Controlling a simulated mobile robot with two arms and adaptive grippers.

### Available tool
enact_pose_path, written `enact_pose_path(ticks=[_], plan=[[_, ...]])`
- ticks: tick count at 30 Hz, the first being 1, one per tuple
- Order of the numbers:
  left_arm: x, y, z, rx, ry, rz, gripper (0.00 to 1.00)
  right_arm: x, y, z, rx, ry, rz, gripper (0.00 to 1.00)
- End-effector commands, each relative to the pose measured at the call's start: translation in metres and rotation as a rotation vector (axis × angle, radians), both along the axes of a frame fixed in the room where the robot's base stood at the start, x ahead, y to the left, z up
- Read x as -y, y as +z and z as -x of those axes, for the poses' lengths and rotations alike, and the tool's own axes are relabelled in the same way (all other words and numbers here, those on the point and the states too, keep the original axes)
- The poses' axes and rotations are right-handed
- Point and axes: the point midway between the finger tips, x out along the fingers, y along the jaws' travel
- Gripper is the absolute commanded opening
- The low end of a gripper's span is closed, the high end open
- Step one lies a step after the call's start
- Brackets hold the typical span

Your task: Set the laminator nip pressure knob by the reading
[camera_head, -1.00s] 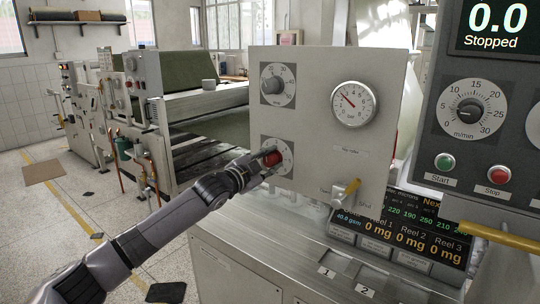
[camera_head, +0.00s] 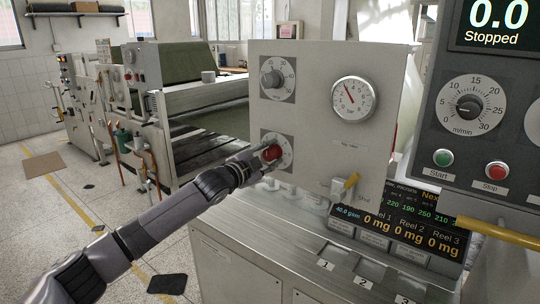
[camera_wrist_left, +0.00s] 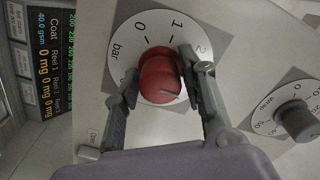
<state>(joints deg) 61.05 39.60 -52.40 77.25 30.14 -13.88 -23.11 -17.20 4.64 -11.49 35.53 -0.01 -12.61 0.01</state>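The red knob (camera_head: 271,153) sits on a round white dial low on the left of a pale upright panel (camera_head: 320,135). In the left wrist view the red knob (camera_wrist_left: 160,78) has a dark mark, and its dial (camera_wrist_left: 130,58) reads "bar" with 0, 1 and 2. My left gripper (camera_head: 262,158) reaches it from the left, with one finger on each side; the fingers look closed on it. The round gauge (camera_head: 353,99) at the panel's upper right has a red needle pointing up and slightly left. My right gripper is not in view.
A grey knob (camera_head: 272,82) is above the red one. A reel display (camera_head: 410,225) is below.

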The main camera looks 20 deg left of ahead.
Motion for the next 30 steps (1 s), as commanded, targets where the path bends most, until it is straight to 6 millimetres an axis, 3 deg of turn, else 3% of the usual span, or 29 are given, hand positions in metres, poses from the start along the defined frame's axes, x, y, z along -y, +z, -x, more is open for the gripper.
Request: enact_pose_path(ticks=[5,17,23,30], plan=[[0.000,0.000,0.000,0.000,0.000,0.001,0.51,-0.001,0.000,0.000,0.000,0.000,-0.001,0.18],[-0.002,-0.001,0.006,-0.001,-0.001,0.001,0.51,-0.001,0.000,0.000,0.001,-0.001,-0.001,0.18],[-0.013,-0.001,0.033,-0.001,0.000,0.000,0.51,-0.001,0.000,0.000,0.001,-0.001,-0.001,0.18],[-0.029,-0.001,0.078,-0.001,0.000,-0.001,0.51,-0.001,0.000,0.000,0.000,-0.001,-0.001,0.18]])
